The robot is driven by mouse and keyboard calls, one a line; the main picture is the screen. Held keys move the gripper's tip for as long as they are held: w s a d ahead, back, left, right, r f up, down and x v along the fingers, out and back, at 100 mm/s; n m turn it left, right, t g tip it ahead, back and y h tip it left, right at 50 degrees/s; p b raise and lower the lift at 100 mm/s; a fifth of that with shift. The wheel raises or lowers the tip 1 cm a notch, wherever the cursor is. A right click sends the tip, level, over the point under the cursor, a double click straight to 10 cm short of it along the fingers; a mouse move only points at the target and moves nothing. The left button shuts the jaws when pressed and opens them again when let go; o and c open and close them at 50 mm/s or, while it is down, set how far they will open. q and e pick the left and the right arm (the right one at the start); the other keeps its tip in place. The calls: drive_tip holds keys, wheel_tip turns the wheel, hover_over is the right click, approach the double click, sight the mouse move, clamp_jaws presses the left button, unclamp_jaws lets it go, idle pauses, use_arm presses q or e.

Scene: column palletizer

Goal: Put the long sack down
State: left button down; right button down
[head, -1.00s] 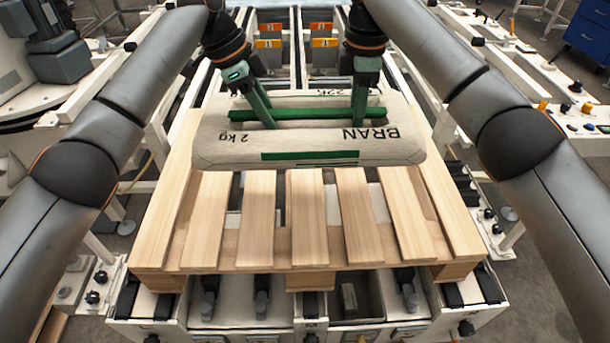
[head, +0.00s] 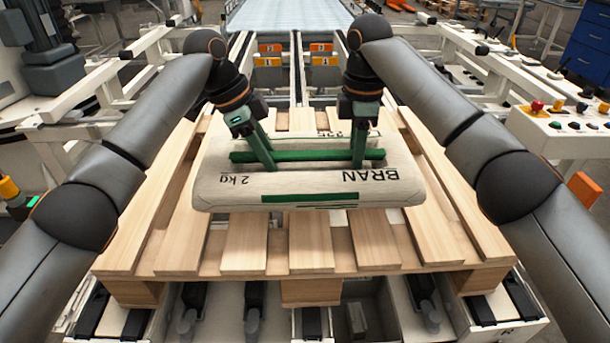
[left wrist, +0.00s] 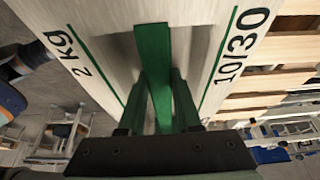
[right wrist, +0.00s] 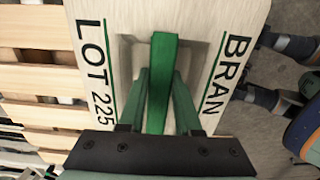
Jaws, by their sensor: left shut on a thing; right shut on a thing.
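The long sack (head: 305,189) is beige with green stripes and the words BRAN and 2 kg. It lies flat, lengthwise across the picture, over the middle of the wooden pallet (head: 245,258) in the head view. I cannot tell whether it touches the slats. A green ridge runs along its top. My left gripper (head: 268,163) is shut on the ridge's left part, and my right gripper (head: 358,163) on its right part. The sack also fills much of the left wrist view (left wrist: 110,50) and the right wrist view (right wrist: 115,30).
Bare slats show in front of and behind the sack. A roller conveyor (head: 290,14) lies beyond the pallet. A control panel with buttons (head: 560,125) stands at the right. White frame rails run along both sides.

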use_arm(q)
drive_tip(key=shift+f+b, duration=0.35)
drive_tip(key=shift+f, duration=0.15)
use_arm(e)
drive_tip(key=shift+f, duration=0.55)
use_arm(q)
drive_tip(key=shift+f, duration=0.15)
use_arm(e)
drive_tip(key=shift+f, duration=0.2)
